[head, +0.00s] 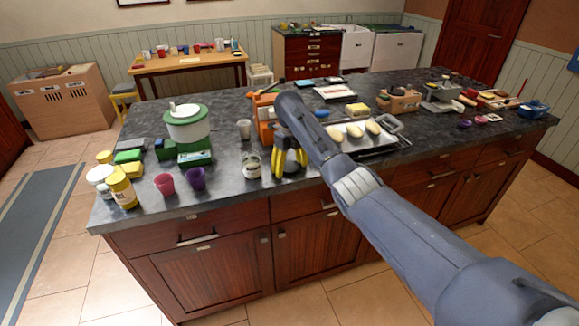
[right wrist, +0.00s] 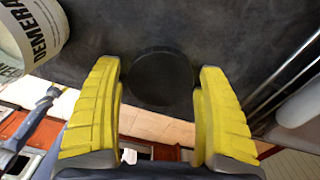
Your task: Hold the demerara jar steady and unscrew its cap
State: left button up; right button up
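The demerara jar (head: 251,170) stands upright near the counter's front edge in the head view, with no dark cap visible on it. Part of its cream label reading "DEMERARA" (right wrist: 38,35) shows at the upper left of the right wrist view. My right gripper (head: 289,158) is just right of the jar, pointing down with its yellow fingers apart. In the right wrist view, a black round cap (right wrist: 160,78) fills the gap between the fingertips (right wrist: 160,85), apparently gripped. The cap's height over the counter is hard to tell. My left gripper is out of view.
Red (head: 165,184) and purple (head: 195,179) cups stand left of the jar. A green-and-white pot (head: 187,124) is behind them. A tray (head: 375,147) with yellow items lies to the right. An orange device (head: 265,115) stands behind my gripper.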

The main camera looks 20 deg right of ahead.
aim_at(290, 166)
notch_tip(290, 166, up, 12)
jog(key=shift+r, duration=0.15)
dwell(0.7)
jog(key=shift+d, duration=0.1)
dwell(0.8)
